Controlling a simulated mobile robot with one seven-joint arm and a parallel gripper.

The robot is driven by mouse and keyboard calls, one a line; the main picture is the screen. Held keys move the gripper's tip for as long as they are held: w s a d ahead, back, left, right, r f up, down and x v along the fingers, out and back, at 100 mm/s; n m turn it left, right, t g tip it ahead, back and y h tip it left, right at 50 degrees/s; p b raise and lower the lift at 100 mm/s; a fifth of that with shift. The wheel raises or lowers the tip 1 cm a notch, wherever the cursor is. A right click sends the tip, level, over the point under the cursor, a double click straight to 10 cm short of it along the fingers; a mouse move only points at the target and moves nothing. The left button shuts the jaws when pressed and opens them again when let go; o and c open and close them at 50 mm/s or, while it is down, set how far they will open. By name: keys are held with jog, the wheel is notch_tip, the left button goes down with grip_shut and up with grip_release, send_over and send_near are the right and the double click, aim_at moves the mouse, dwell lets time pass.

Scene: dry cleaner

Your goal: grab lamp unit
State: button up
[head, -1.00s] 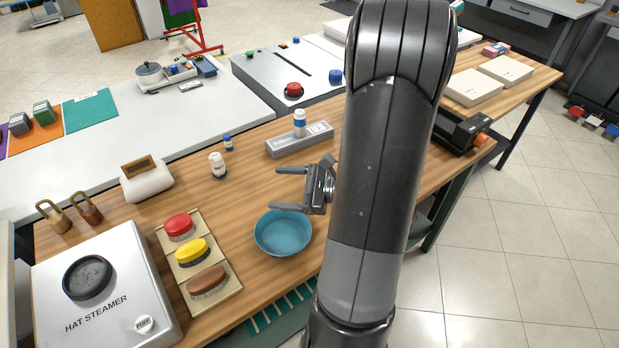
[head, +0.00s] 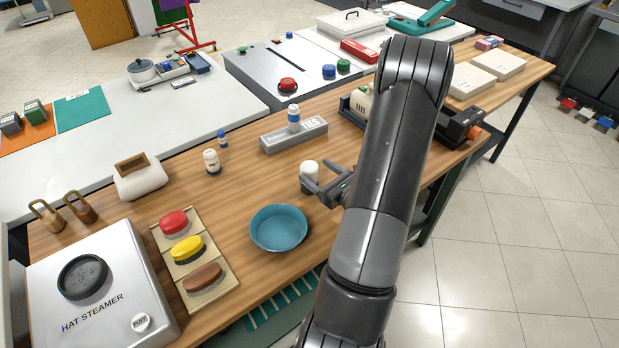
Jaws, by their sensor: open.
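I cannot clearly make out which thing is the lamp unit. A small white round-topped object (head: 309,168) stands on the wooden table right by my gripper's fingers, partly hidden by them. A black device with an orange end (head: 462,127) lies at the table's right edge, partly behind my arm. My gripper (head: 318,189) is open and low over the table, right of the blue bowl. Whether its fingers touch the white object cannot be told.
The blue bowl (head: 278,229), brush tray (head: 216,291), hat steamer (head: 108,252) and grey TIES box (head: 273,141) stand nearby. A white bottle (head: 211,162) stands farther left. A cream-and-green object (head: 359,101) is partly behind my arm.

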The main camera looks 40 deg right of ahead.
aim_at(305, 164)
jog(key=w, duration=0.3)
jog(key=w+a, duration=0.1)
jog(key=w, duration=0.1)
jog(key=shift+w+a+r, duration=0.1)
jog(key=shift+r, duration=0.15)
jog(key=c, duration=1.1)
